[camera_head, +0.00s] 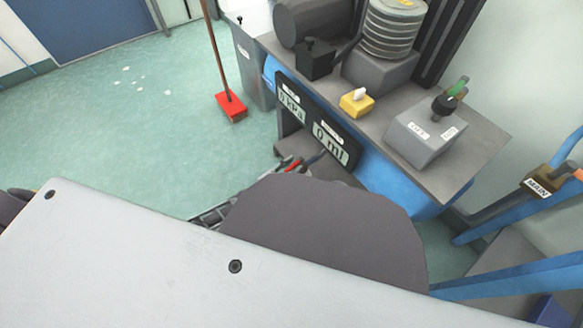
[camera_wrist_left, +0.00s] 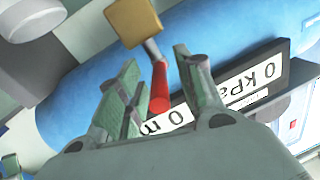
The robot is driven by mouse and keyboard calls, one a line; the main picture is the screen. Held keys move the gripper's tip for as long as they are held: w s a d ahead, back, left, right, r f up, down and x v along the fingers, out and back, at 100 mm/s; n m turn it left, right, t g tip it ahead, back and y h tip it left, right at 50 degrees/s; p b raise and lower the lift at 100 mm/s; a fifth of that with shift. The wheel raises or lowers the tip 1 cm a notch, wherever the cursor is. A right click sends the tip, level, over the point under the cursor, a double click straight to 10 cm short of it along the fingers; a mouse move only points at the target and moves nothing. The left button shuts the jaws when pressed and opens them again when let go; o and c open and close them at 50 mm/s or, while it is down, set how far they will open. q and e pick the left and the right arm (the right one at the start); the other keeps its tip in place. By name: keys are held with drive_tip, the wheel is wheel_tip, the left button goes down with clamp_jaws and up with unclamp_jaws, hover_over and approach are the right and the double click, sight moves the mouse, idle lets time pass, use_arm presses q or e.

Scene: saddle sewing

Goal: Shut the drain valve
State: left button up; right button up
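The drain valve appears as a brass-coloured body (camera_wrist_left: 133,21) with a red lever (camera_wrist_left: 160,88) in the left wrist view. The red lever lies between the two green-grey fingers of my left gripper (camera_wrist_left: 158,75). The fingers are apart, with visible gaps beside the lever.
A blue tank (camera_wrist_left: 75,110) lies behind the valve. A display panel (camera_head: 315,122) reads 0 kPa and 0 ml. On the bench (camera_head: 465,165) stand a grey switch box (camera_head: 424,143) and a yellow box (camera_head: 356,103). A red broom (camera_head: 230,106) stands on open floor.

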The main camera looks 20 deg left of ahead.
use_arm(q)
drive_tip(key=c, duration=0.4)
clamp_jaws()
